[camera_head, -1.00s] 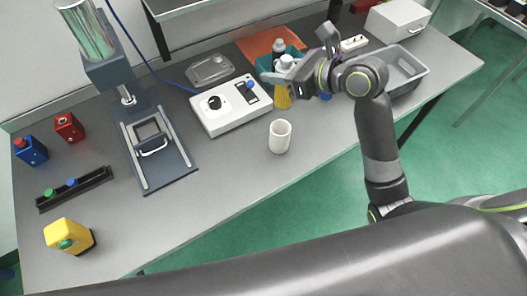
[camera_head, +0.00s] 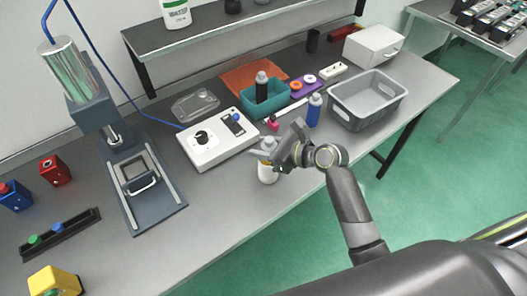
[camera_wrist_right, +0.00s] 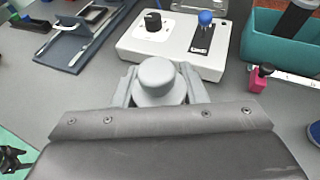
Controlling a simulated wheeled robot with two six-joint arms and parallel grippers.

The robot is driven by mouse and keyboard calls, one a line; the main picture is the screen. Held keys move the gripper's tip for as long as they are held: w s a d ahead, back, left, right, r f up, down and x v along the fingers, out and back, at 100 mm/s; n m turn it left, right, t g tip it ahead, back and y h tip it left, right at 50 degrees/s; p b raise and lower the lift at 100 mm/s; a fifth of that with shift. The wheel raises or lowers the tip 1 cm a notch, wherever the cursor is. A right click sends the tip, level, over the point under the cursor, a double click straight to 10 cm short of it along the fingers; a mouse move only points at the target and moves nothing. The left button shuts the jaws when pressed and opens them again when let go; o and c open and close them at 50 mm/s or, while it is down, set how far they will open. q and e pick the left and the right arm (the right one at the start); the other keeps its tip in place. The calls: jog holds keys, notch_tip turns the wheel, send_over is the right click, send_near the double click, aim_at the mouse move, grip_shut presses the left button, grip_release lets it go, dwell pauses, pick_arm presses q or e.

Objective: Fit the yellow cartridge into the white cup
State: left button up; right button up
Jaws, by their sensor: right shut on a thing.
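The white cup (camera_head: 267,177) stands on the grey table, in front of the white control box. My right gripper (camera_head: 266,153) is directly above it, shut on the yellow cartridge (camera_head: 264,163) near its pale cap. A little yellow shows between the fingers and the cup; the cartridge's lower part is hidden at the cup, and I cannot tell how deep it sits. In the right wrist view the cartridge's round grey-white cap (camera_wrist_right: 157,78) is between the fingers and hides the cup. My left gripper is not in view.
The control box (camera_head: 220,140) is just behind the cup. A blue bottle (camera_head: 314,110), a teal bin (camera_head: 265,98) and a grey crate (camera_head: 368,100) stand to the right and back. A press (camera_head: 125,150) stands left. The table left of the cup is clear.

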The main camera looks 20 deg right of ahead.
jog(key=shift+f, duration=1.15)
jog(key=o, duration=1)
jog(key=b+v, duration=0.1)
jog(key=v, duration=1.1)
